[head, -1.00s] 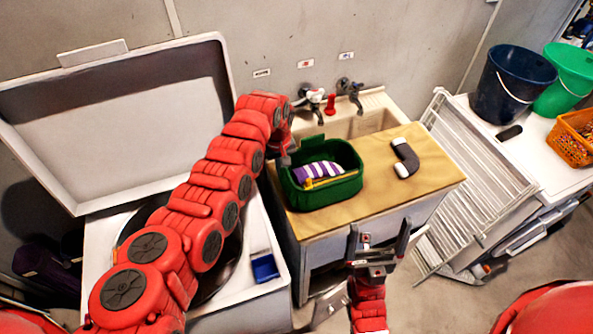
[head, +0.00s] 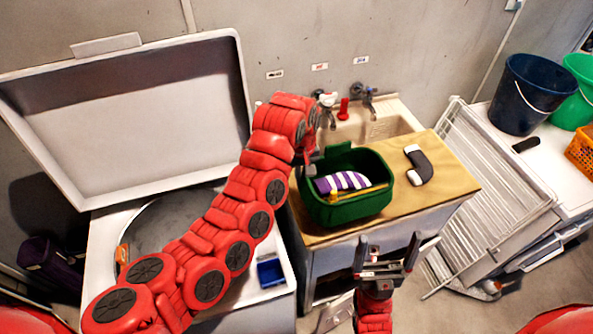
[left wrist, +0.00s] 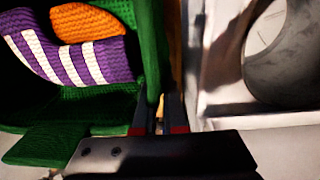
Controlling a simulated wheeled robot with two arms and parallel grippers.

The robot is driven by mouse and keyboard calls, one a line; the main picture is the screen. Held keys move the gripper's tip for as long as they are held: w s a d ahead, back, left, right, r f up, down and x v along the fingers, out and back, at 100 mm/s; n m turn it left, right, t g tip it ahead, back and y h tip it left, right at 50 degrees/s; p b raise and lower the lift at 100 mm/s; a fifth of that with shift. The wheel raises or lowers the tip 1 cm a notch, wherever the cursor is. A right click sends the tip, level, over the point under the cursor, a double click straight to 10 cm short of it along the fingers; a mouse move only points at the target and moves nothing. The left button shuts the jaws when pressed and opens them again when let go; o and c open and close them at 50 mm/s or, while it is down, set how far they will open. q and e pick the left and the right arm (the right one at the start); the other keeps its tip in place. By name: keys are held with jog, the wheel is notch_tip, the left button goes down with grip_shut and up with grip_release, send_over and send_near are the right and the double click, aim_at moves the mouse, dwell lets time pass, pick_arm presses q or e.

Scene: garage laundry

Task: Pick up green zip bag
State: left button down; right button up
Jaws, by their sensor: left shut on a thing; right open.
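The green zip bag (head: 347,210) is open at the top, with a purple-and-white striped item (head: 343,181) and an orange-yellow item inside. My left gripper (head: 314,160) is at the bag's left rim, partly hidden by its own arm. In the left wrist view its fingers (left wrist: 161,118) are shut on the green wall of the bag (left wrist: 150,50). The bag looks slightly raised over the wooden top (head: 447,185), but its underside is hidden. My right gripper (head: 388,262) is open and empty in front of the counter.
A black-and-white curved item (head: 418,165) lies on the wooden top, right of the bag. The sink (head: 395,121) is behind. An open-lidded washer (head: 105,225) stands left, a white drying rack (head: 480,185) right.

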aim_at(311, 189)
pick_arm(q)
jog(key=s+d+p, duration=0.1)
jog(key=s, duration=0.1)
jog(key=s+d+p, duration=0.1)
jog(key=s+p, duration=0.1)
jog(key=s, duration=0.1)
jog(key=s+d+r+p, duration=0.1)
jog(key=s+d+p, duration=0.1)
jog(key=shift+s+d+r, duration=0.1)
jog(key=shift+s, duration=0.15)
jog(key=shift+s+d+p, duration=0.15)
jog(key=shift+s+p, duration=0.15)
jog(key=shift+s, duration=0.25)
jog(key=shift+w+a, duration=0.4)
jog(key=shift+w, duration=0.45)
jog(key=shift+w+a, duration=0.35)
jog(key=shift+w, duration=0.45)
jog(key=shift+w+a+b, duration=0.45)
jog(key=shift+w, duration=0.3)
jog(key=shift+w+a+b, duration=0.35)
jog(key=shift+w, duration=0.25)
jog(key=shift+w+a+b, duration=0.3)
jog(key=shift+w+b, duration=0.05)
jog(key=shift+w, duration=0.25)
jog(key=w+a+b, duration=0.2)
jog(key=w+a, duration=0.1)
jog(key=w, duration=0.4)
jog(key=shift+a, duration=0.3)
jog(key=shift+f, duration=0.25)
